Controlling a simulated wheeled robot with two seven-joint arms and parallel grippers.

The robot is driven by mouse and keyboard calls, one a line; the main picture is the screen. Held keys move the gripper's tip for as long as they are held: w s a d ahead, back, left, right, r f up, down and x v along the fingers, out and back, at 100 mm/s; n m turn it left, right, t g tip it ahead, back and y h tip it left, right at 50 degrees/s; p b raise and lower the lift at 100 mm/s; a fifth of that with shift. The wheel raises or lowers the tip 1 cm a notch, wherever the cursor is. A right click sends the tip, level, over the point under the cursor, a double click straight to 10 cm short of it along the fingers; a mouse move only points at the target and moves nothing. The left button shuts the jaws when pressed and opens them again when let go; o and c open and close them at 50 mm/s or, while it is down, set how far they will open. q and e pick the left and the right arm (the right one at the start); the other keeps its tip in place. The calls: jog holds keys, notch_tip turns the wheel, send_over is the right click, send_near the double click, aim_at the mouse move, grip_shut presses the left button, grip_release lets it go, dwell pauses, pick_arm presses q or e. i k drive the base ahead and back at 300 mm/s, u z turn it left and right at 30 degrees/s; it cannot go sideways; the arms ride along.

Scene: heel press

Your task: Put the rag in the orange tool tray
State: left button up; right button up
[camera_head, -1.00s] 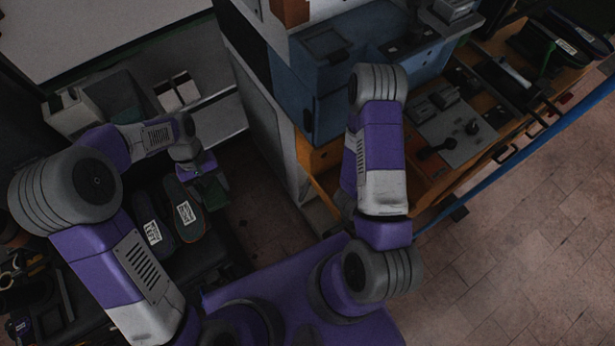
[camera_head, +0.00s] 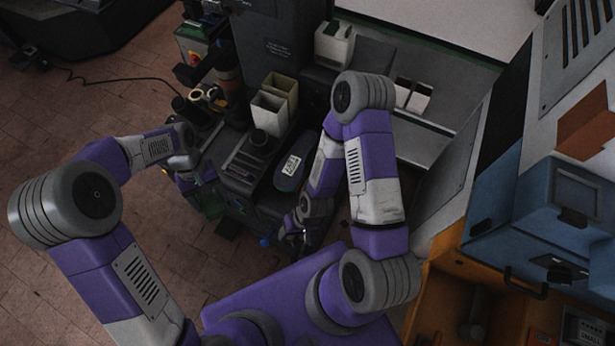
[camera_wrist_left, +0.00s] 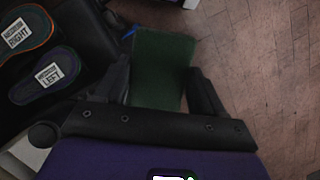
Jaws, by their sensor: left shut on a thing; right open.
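The rag (camera_wrist_left: 158,55) is a dark green cloth. It hangs between the fingers of my left gripper (camera_wrist_left: 161,82) in the left wrist view, with brick floor beyond it. In the head view my left gripper (camera_head: 200,180) is at the left side of the dark machine, and the green rag (camera_head: 212,202) shows just below it. My right gripper (camera_head: 297,235) is open near the machine's front right, small and partly dark. I cannot make out the orange tool tray in the current views.
A shoe insole with a white label (camera_head: 291,166) lies on the dark machine. Two labelled insoles, right (camera_wrist_left: 25,30) and left (camera_wrist_left: 45,75), show in the wrist view. Cream bins (camera_head: 270,108) stand behind. A blue cabinet (camera_head: 530,215) stands at right. Brick floor (camera_head: 90,240) is open at left.

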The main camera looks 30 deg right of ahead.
aim_at(438, 299)
jog(key=z, duration=4.6)
